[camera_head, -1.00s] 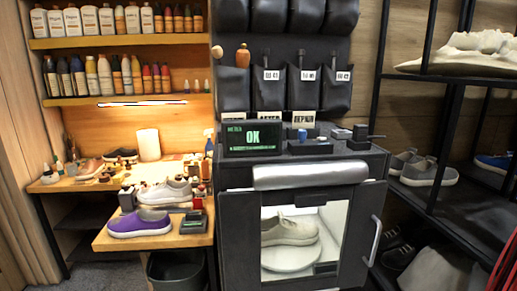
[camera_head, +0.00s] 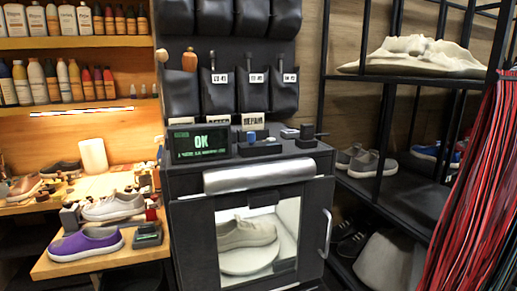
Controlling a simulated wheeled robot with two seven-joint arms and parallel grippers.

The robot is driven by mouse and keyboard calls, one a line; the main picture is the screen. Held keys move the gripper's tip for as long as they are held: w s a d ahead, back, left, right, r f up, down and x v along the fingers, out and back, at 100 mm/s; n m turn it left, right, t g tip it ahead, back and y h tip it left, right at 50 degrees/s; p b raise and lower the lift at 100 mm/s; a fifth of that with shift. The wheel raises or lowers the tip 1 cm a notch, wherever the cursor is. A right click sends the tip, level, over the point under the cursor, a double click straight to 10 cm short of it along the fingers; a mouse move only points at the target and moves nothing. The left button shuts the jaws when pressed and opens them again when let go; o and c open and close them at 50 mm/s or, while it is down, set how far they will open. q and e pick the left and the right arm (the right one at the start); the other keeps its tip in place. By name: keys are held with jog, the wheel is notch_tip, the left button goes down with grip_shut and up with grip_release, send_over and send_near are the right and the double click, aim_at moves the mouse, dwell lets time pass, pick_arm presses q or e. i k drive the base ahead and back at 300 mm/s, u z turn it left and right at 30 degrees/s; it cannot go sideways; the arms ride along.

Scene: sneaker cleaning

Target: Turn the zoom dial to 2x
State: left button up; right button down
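A dark cabinet (camera_head: 190,222) stands in the middle of the head view. Its glass door shows a beige sneaker (camera_head: 246,233) on a round white turntable (camera_head: 249,259). On the cabinet top a screen (camera_head: 200,144) reads "OK" in green. Right of the screen is a small dark control unit with a blue knob (camera_head: 251,137). Farther right is another black device (camera_head: 307,137) on the top. I cannot tell which of these is the zoom dial, and no 2x marking is readable. Neither of my grippers is in view.
A wooden bench (camera_head: 70,266) at the left holds a purple sneaker (camera_head: 86,243), a white sneaker (camera_head: 113,206) and a small dark device (camera_head: 148,235). A black shoe rack (camera_head: 415,197) and red-black cords (camera_head: 473,190) stand at the right. A door handle (camera_head: 326,233) sticks out.

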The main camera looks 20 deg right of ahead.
aim_at(251, 136)
jog(key=k, duration=1.25)
jog(key=z, duration=0.7)
jog(key=i, duration=1.85)
jog(key=u, duration=0.65)
